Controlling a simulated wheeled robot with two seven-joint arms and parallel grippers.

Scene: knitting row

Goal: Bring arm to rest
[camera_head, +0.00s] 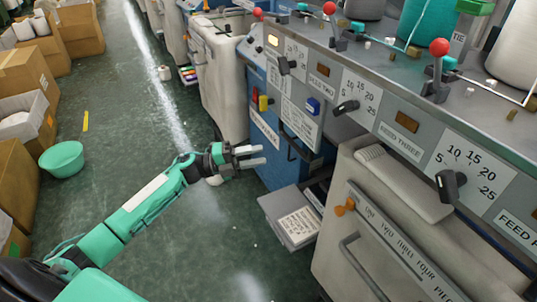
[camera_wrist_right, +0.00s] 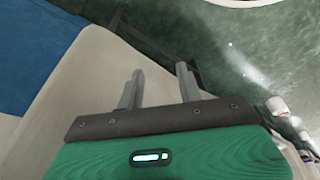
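My left arm comes in from the lower left in the head view, green with dark joints, stretched out over the floor aisle. My left gripper (camera_head: 256,156) is open, with its two pale fingers apart and nothing between them. It hangs in the air in front of the blue machine panel. My right gripper (camera_wrist_right: 158,82) shows only in the right wrist view. Its two grey fingers are apart and empty, above a pale beige surface (camera_wrist_right: 85,85) and the green floor. The right arm is not seen in the head view.
A row of knitting machines (camera_head: 400,140) with dials and red-knobbed levers lines the right. An open drawer (camera_head: 290,217) juts out below the left gripper. Cardboard boxes (camera_head: 25,75) and a green basin (camera_head: 62,159) stand at the left. The aisle floor (camera_head: 130,110) between is mostly clear.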

